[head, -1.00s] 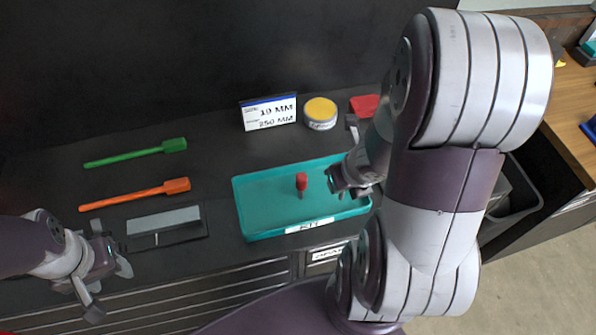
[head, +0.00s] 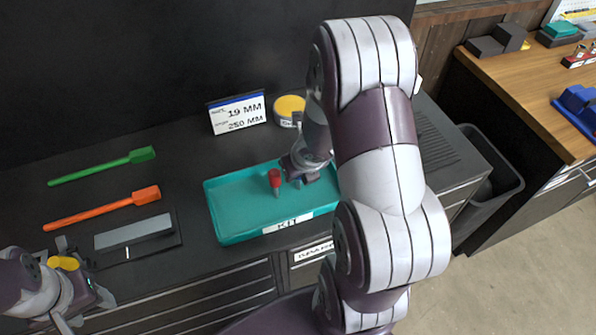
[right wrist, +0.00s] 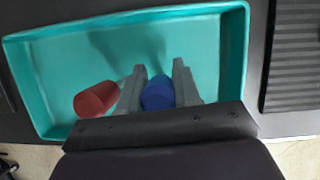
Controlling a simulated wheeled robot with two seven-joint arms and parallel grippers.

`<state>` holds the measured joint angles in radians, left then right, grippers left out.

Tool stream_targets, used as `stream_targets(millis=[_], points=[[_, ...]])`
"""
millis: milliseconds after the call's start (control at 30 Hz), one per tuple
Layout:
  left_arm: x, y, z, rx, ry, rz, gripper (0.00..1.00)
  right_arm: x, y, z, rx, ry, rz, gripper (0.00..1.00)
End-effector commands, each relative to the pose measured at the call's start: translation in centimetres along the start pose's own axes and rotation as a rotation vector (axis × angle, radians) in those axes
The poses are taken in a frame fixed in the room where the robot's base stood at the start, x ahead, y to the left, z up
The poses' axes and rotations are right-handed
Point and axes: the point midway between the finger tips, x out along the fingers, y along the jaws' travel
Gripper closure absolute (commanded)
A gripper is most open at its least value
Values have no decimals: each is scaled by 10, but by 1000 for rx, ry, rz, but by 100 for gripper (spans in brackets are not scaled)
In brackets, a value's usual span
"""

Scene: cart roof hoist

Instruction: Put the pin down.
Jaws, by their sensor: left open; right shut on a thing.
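The teal tray labelled KIT (head: 228,228) sits on the dark bench. A red-headed pin (head: 275,178) stands upright in it; its red head (right wrist: 96,99) shows left of the fingers in the right wrist view. My right gripper (head: 300,172) is over the tray, just right of the red pin. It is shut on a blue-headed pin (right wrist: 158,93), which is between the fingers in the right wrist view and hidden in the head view. I cannot tell whether the blue pin touches the tray floor. My left gripper (head: 92,292) is open at the lower left.
A green tool (head: 100,166), an orange tool (head: 100,208) and a grey plate (head: 133,232) lie left of the tray. A size sign (head: 238,113) and a yellow-topped tin (head: 289,107) stand behind it. A yellow thing (head: 64,263) shows by my left arm. A bin (head: 497,165) stands right.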

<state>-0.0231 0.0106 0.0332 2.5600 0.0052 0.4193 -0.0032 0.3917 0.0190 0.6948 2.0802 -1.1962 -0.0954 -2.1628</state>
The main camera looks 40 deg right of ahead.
Motion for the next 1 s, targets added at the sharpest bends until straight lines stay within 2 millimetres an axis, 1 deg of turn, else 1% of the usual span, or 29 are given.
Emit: stream_targets(millis=[33,67,100,133,367,467,567,700,800,900,1000], points=[[4,0,0,0,0,0,46,3,0,-2,0,0,0,100],[2,0,0,0,0,0,46,2,0,-1,0,0,0,58],[2,0,0,0,0,0,46,1,0,-1,0,0,0,45],[2,0,0,0,0,0,46,1,0,-1,0,0,0,42],[1,0,0,0,0,0,46,1,0,-1,0,0,0,42],[-6,0,-1,0,0,0,46,-7,0,2,0,0,0,42],[-18,0,-2,0,0,0,46,-29,0,3,-1,-1,-1,42],[-43,0,-5,0,0,0,46,-71,0,4,0,0,-1,42],[-58,0,-7,0,0,0,46,-96,0,4,0,0,-1,42],[-68,0,-8,0,0,0,46,-113,0,3,1,0,-1,42],[-72,0,-9,0,0,0,46,-121,0,2,10,0,-2,42]])
